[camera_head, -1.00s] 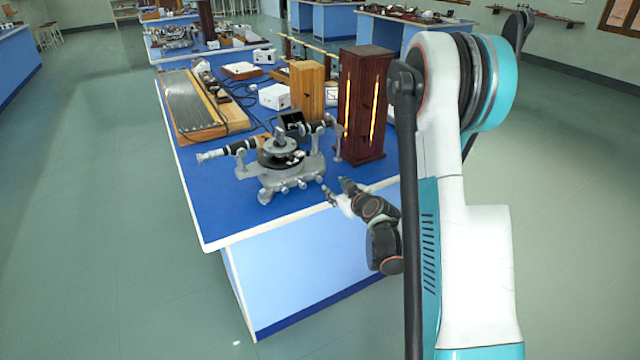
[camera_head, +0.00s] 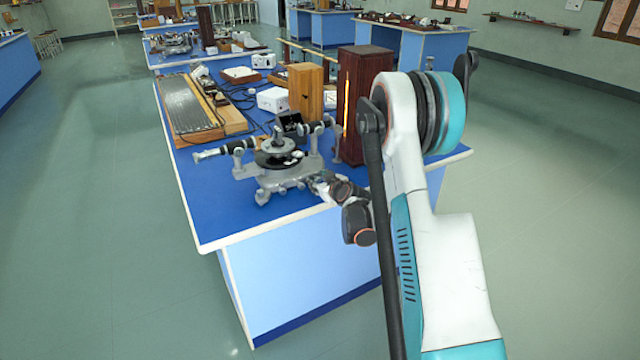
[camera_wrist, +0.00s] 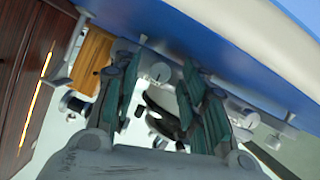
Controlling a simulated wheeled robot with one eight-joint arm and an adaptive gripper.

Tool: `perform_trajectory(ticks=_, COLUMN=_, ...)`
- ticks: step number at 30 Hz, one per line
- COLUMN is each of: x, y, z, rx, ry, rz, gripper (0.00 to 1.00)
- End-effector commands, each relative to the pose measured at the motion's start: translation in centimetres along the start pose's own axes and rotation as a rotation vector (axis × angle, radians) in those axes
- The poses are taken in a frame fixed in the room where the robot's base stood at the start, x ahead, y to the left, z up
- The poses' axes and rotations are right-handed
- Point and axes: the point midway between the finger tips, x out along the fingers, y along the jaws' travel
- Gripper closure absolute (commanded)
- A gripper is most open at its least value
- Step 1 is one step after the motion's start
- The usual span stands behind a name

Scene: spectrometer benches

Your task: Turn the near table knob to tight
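The grey spectrometer (camera_head: 270,180) stands near the front edge of the blue bench, with its round dark table (camera_head: 279,155) in the middle and small silver knobs along its base. In the head view my gripper (camera_head: 318,183) is at the spectrometer's front right side, partly hidden by my arm. In the wrist view my gripper (camera_wrist: 161,78) has its two teal-padded fingers apart. A silver knob (camera_wrist: 160,72) shows in the gap between the fingertips; I cannot tell whether it is touched. Another knob (camera_wrist: 243,117) lies right of the right finger. My arm hides part of the spectrometer's right side.
A wooden block (camera_head: 306,88), a white box (camera_head: 272,99) and a long grooved board (camera_head: 190,105) stand further back. The bench's front left corner is clear.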

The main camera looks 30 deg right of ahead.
Motion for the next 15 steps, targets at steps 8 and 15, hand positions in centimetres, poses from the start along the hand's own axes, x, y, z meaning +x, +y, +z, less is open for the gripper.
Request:
perform_trajectory(ticks=8, x=-0.01, y=0.01, z=-0.02, rx=0.0, ry=0.0, rz=0.0, gripper=0.77)
perform_trajectory(ticks=15, x=-0.02, y=0.01, z=-0.01, rx=0.0, ry=0.0, rz=0.0, gripper=1.0)
